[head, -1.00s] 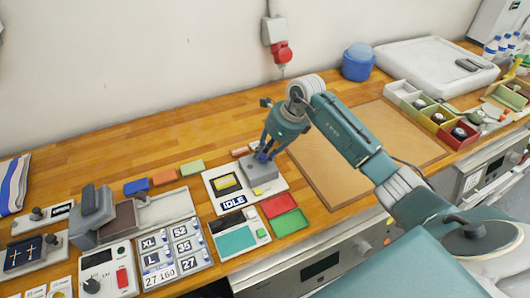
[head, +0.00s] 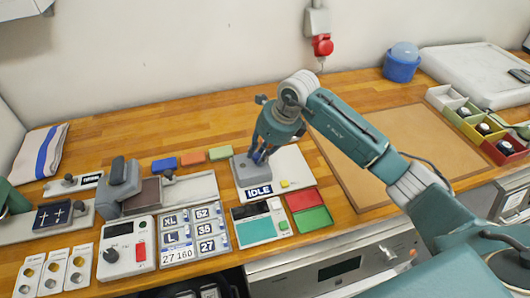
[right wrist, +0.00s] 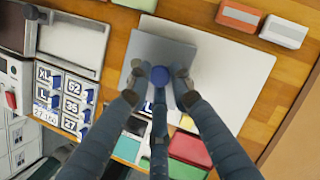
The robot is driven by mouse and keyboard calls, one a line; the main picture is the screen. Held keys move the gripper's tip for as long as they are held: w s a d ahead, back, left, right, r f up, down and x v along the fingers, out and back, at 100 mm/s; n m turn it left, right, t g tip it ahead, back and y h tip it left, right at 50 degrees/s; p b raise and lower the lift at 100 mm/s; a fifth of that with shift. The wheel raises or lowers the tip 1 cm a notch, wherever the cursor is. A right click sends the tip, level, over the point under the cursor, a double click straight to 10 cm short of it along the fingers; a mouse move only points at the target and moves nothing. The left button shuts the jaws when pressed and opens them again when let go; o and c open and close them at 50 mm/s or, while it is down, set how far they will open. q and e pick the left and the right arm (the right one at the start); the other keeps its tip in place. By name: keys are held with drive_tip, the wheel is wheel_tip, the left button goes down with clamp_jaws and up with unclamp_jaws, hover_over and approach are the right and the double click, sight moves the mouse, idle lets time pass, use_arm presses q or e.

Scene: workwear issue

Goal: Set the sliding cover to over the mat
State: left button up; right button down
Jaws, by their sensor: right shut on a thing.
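The sliding cover (head: 250,176) is a grey plate with a blue knob (right wrist: 181,72), on the left part of a white panel (head: 290,163) labelled IDLE. My right gripper (head: 261,158) is shut on the knob from above. The cover also shows under the fingers in the right wrist view (right wrist: 150,50). The yellow-edged dark mat is not visible; the cover sits where it was seen earlier. My left gripper is not in view.
Red (head: 302,200) and green (head: 313,218) trays lie in front of the panel. A grey device (head: 118,185) stands to the left. A large brown board (head: 380,140) lies to the right.

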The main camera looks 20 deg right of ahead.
drive_tip(key=shift+w+a+r, duration=0.1)
drive_tip(key=shift+a+r, duration=0.1)
drive_tip(key=c, duration=1.7)
unclamp_jaws()
drive_tip(key=shift+o, duration=0.8)
drive_tip(key=shift+a, duration=0.2)
drive_tip(key=shift+d, duration=0.1)
drive_tip(key=shift+d+r, duration=0.15)
drive_tip(key=shift+r, duration=0.1)
drive_tip(key=v, duration=1.1)
drive_tip(key=shift+s, duration=0.2)
drive_tip(key=shift+r, duration=0.1)
